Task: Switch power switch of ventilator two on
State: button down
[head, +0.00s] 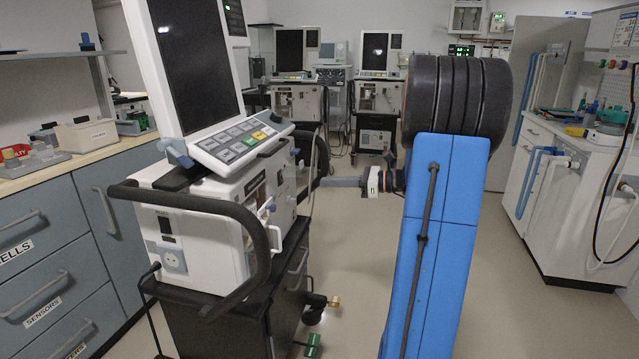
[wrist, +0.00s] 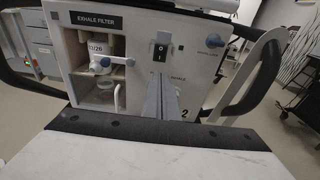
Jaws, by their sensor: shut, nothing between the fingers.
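The white ventilator (head: 210,215) stands at the left of the head view, its large dark screen tilted above it. In the wrist view its panel (wrist: 200,70) fills the upper middle, and a "2" shows low on it. The power switch (wrist: 160,52), a small black rocker with white marks, sits upright on this panel; I cannot tell its position for sure. My gripper (wrist: 162,82) is shut and empty, its tips appearing just below the switch. Any contact is not clear. In the head view my gripper (head: 330,181) reaches left to the ventilator's side; the switch cannot be made out there.
A black curved handle (wrist: 255,80) borders the panel. More ventilators (head: 297,100) stand behind, with counters along both sides and open floor between.

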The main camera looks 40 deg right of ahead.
aim_at(282, 183)
jog(key=x, duration=1.2)
jog(key=shift+w+a, duration=0.15)
jog(key=shift+a, duration=0.05)
jog(key=shift+w+a+f, duration=0.1)
